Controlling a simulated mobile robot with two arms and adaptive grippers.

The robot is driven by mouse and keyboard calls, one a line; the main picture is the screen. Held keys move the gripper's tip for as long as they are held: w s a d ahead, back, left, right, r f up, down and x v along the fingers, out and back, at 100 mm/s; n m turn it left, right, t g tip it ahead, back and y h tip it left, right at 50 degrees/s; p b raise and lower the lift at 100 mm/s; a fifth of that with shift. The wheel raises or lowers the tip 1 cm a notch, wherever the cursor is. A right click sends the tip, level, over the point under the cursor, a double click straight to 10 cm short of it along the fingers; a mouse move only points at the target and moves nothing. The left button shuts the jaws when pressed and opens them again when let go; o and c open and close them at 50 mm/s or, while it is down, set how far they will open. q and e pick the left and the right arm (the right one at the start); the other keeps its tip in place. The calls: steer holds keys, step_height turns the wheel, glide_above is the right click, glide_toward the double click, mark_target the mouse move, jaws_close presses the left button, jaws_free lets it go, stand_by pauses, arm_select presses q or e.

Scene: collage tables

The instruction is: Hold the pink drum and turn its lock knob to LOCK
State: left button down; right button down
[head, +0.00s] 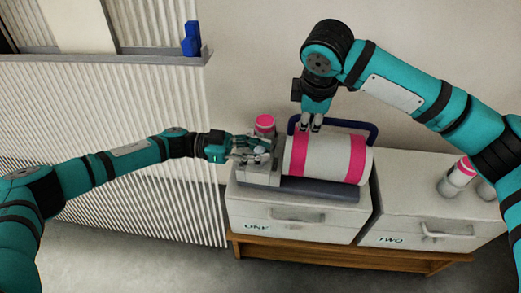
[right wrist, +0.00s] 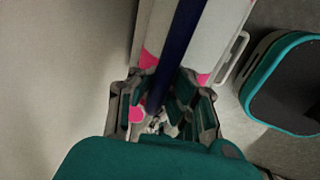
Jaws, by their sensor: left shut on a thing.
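The drum (head: 325,157), white with two pink bands, lies on its side in a dark cradle (head: 320,190) on the cabinet marked ONE. A grey block (head: 257,176) stands at its left end. My left gripper (head: 257,150) reaches in from the left and is shut at that end, on what looks like the lock knob; its fingers hide most of it, and no LOCK mark is readable. My right gripper (head: 310,124) points down over the drum's upper left, by the dark blue bar (head: 370,133). In the right wrist view the bar (right wrist: 180,45) runs between its parted fingers (right wrist: 165,110).
A pink-topped container (head: 265,122) stands behind the left gripper. More pink-and-white containers (head: 462,170) stand on the cabinet marked TWO (head: 400,215). A corrugated panel (head: 120,130) with a ledge and a blue object (head: 191,40) is at left. The wall is close behind.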

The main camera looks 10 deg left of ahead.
mark_target(260, 149)
arm_select(q)
steer(key=shift+a+f+m+g, duration=0.15)
steer(key=shift+m+g, duration=0.35)
steer(key=shift+g, duration=0.3)
steer(key=c, duration=1)
jaws_free()
steer(key=shift+c, duration=0.2)
step_height(260, 149, up, 10)
steer(key=shift+r, duration=0.1)
